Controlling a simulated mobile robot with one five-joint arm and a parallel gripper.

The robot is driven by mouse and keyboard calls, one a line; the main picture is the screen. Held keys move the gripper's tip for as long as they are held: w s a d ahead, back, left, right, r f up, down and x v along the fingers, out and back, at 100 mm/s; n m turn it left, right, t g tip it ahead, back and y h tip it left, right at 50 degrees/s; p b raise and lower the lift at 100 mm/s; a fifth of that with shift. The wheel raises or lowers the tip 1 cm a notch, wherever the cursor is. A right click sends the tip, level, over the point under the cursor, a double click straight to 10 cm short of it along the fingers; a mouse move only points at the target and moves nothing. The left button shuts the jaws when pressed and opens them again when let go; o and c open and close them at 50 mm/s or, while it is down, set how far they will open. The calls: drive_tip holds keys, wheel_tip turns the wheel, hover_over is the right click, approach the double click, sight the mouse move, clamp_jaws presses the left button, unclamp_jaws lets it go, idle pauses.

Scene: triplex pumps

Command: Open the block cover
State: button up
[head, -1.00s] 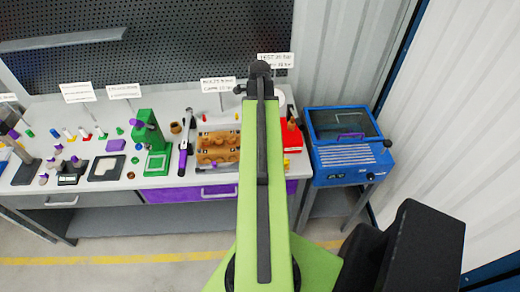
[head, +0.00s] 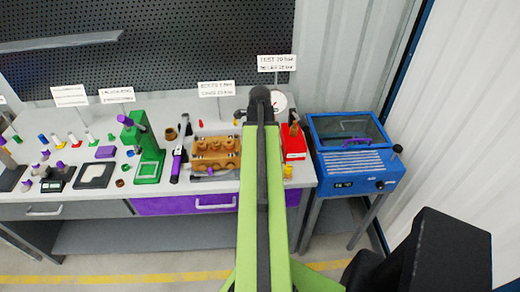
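A blue box-shaped unit (head: 358,178) stands at the right end of the bench. A clear, blue-framed cover (head: 346,128) with a purple handle (head: 356,142) lies on its top and looks shut. A small display (head: 343,185) and a knob are on its front. A brown block (head: 216,152) with round parts on it sits on the bench, left of my arm; I cannot tell which of the two the task means. My green arm reaches forward over the bench, and its dark end (head: 260,96) is left of the blue unit, apart from it. The fingers are hidden.
A red item (head: 293,143) and a round white gauge (head: 277,102) are just beside the arm. A green press (head: 143,146) and several small parts stand to the left. Sign cards rise at the back. A corrugated wall is close on the right. Floor in front is clear.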

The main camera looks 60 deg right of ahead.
clamp_jaws()
idle(1.1)
